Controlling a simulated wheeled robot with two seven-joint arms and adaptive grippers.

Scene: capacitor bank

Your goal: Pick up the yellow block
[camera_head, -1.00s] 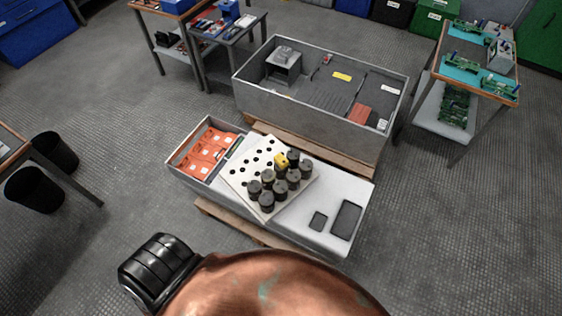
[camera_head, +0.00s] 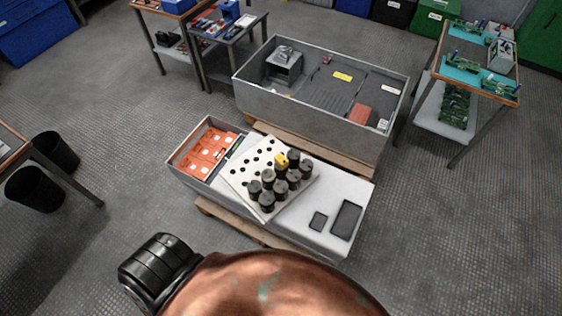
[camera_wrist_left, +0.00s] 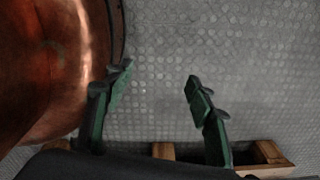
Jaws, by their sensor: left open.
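A small yellow block (camera_head: 281,160) sits among several dark cylinders (camera_head: 279,184) on a white board with holes (camera_head: 240,174), in the head view. The board lies tilted on the near grey case. My left gripper (camera_wrist_left: 155,88) shows in the left wrist view with its two green fingers apart and nothing between them. Below the fingers is floor, with a wooden pallet (camera_wrist_left: 163,151) at the bottom edge. The yellow block is not in the left wrist view. My right gripper is not in either view.
The near case (camera_head: 350,190) has orange parts (camera_head: 208,152) at its left end and dark recesses at its right. A larger grey bin (camera_head: 300,100) stands behind it. Tables stand at the back left and right (camera_head: 440,75). Black bins (camera_head: 35,187) stand left.

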